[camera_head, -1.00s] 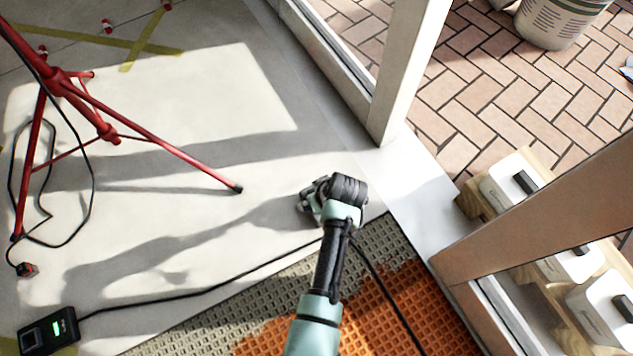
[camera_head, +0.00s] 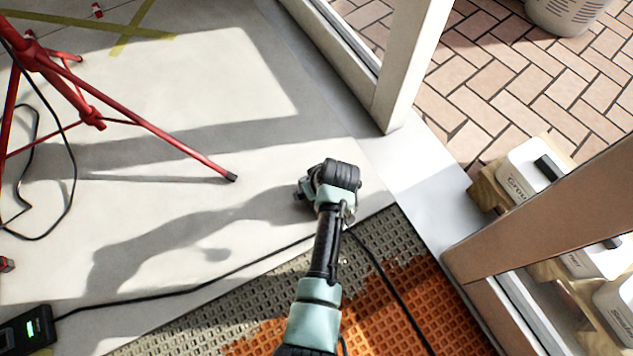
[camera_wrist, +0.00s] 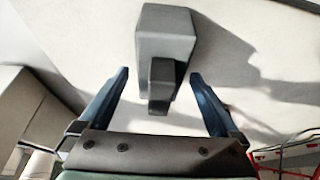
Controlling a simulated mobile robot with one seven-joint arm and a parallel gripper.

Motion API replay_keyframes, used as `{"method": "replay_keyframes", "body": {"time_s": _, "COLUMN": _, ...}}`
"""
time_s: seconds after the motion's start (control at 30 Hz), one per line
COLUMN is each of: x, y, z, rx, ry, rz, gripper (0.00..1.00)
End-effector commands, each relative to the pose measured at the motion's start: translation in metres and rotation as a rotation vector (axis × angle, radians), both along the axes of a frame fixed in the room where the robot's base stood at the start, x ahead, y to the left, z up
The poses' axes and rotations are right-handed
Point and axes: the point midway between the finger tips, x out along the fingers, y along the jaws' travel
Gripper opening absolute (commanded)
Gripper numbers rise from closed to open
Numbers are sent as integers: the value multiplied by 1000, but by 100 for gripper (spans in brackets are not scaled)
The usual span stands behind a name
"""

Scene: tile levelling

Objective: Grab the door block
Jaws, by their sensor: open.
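The door block (camera_wrist: 166,42) is a dark grey block with a smaller raised part (camera_wrist: 160,82), seen in the wrist view against the pale floor. My gripper (camera_wrist: 159,75) is open, with one blue finger on each side of the smaller part. Gaps show between both fingers and the block in the picture; I see no contact. In the head view my gripper (camera_head: 306,190) is over the pale floor near the doorway, partly hidden by my wrist. I cannot make out the block there.
A red tripod (camera_head: 130,125) stands at left with a black cable. The door frame (camera_head: 390,110) rises beyond my gripper. Orange matting (camera_head: 385,305) lies below my arm.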

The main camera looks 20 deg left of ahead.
Motion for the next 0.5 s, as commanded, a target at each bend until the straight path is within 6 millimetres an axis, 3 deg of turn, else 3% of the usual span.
{"method": "replay_keyframes", "body": {"time_s": 0.23, "x": 1, "y": 1, "z": -1, "rx": 0, "ry": 0, "rz": 0, "gripper": 98}}
{"method": "replay_keyframes", "body": {"time_s": 0.5, "x": 0, "y": 0, "z": -1, "rx": 0, "ry": 0, "rz": 0, "gripper": 49}}
